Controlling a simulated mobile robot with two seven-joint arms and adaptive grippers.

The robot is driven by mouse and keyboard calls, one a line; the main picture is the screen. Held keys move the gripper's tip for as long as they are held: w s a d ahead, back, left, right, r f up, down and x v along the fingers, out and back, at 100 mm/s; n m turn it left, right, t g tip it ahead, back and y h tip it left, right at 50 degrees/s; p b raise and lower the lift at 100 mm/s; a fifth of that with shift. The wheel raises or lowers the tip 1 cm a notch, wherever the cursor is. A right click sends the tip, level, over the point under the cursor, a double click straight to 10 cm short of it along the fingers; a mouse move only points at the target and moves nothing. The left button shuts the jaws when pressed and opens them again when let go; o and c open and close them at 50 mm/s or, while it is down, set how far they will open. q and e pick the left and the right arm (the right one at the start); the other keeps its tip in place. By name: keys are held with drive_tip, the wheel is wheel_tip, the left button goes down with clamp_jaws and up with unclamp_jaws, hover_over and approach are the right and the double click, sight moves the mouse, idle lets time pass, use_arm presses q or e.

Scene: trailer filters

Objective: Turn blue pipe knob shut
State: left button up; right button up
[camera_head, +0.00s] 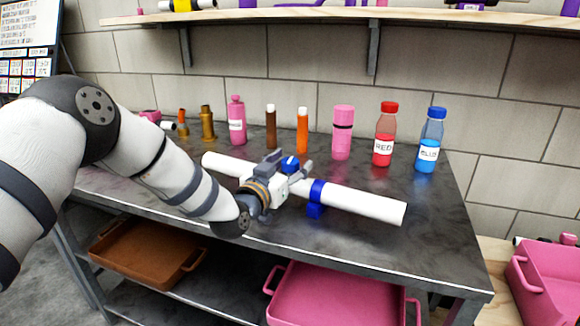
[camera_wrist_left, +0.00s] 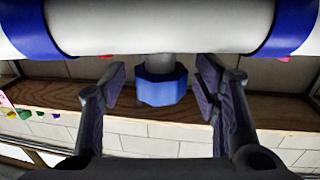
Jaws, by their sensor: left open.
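A white pipe (camera_head: 365,203) with blue clamps (camera_head: 316,198) lies across the dark workbench, and it spans the top of the left wrist view (camera_wrist_left: 160,28). The blue knob (camera_head: 290,163) sits on a short stem on the pipe, partly hidden by my gripper in the head view. In the left wrist view the blue knob (camera_wrist_left: 162,88) shows between the two fingers, with a gap on each side. My left gripper (camera_head: 287,172) is open around the knob, one finger on either side. My right gripper is in neither view.
Behind the pipe stand a pink bottle (camera_head: 237,122), a red bottle (camera_head: 385,135), a blue bottle (camera_head: 430,140) and several other containers. A wooden shelf (camera_head: 340,14) runs above. Brown (camera_head: 135,260) and pink (camera_head: 340,300) trays sit below the worktop (camera_head: 440,225).

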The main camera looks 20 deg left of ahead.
use_arm(q)
drive_tip(key=shift+r, duration=0.1)
drive_tip(key=shift+c, duration=0.2)
drive_tip(key=c, duration=1.1)
drive_tip(key=shift+a+m+g+h+b, duration=0.1)
drive_tip(key=shift+m+g+h+b, duration=0.3)
drive_tip(key=shift+m+h, duration=0.7)
drive_tip(key=shift+c, duration=0.2)
drive_tip(key=shift+h, duration=0.8)
drive_tip(key=o, duration=1.2)
drive_tip(key=v, duration=1.2)
drive_tip(key=shift+r, duration=0.15)
